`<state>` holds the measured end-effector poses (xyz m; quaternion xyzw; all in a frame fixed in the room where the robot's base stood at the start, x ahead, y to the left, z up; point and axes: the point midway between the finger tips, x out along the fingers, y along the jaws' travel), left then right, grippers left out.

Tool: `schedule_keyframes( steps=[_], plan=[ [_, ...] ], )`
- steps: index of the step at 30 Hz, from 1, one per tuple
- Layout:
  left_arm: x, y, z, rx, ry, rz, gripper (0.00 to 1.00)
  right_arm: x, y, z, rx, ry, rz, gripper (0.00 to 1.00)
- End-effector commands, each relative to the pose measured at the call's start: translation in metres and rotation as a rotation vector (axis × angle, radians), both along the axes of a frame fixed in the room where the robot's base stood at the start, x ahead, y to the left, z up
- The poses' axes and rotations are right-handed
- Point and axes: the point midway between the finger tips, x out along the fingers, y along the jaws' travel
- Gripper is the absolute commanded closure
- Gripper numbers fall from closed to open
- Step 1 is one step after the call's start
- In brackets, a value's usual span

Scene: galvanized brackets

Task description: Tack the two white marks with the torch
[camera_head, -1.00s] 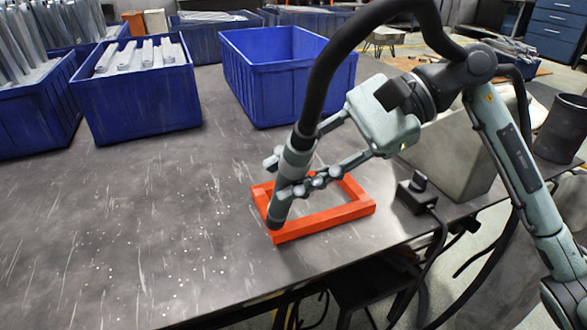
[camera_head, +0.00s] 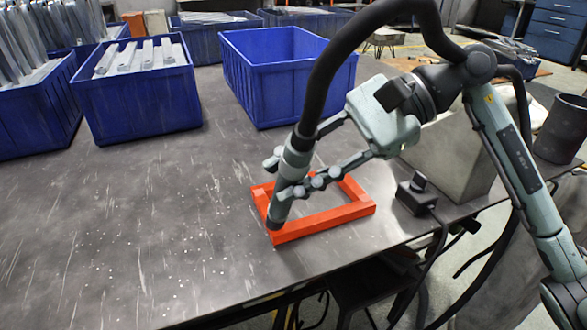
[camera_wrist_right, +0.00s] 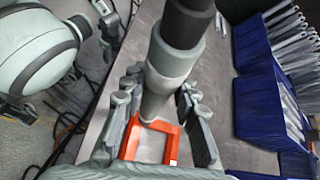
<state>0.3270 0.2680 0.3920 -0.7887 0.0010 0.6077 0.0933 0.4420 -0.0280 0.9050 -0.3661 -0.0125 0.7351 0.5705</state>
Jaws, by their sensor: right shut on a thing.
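My right gripper (camera_head: 286,178) is shut on the torch (camera_head: 297,158), a grey cylinder with a thick black hose from its top. The torch tilts, its tip down at the left corner of the orange frame (camera_head: 325,222). I cannot tell whether the tip touches the frame. The frame lies flat on the table. In the right wrist view the torch (camera_wrist_right: 172,62) stands between both fingers, in front of the frame (camera_wrist_right: 131,141). A small pale spot on the frame there may be a white mark; I cannot make out the other. My left gripper is not in view.
An empty blue bin (camera_head: 262,95) and a blue bin of metal brackets (camera_head: 135,105) stand behind on the dark table (camera_head: 130,215). A small black device (camera_head: 416,194) with a cable sits right of the frame, near the edge. The table's left and front are clear.

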Motion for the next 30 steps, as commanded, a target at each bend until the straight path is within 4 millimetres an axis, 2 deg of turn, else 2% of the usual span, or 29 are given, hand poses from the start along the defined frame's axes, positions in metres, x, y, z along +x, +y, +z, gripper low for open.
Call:
schedule_keyframes(
  steps=[13,30],
  plan=[
    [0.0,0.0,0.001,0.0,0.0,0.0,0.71,0.001,-0.001,0.0,-0.008,0.004,-0.002,1.0],
    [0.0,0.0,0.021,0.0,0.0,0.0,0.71,0.0,0.0,0.057,0.0,-0.002,-0.001,1.0]
  ],
)
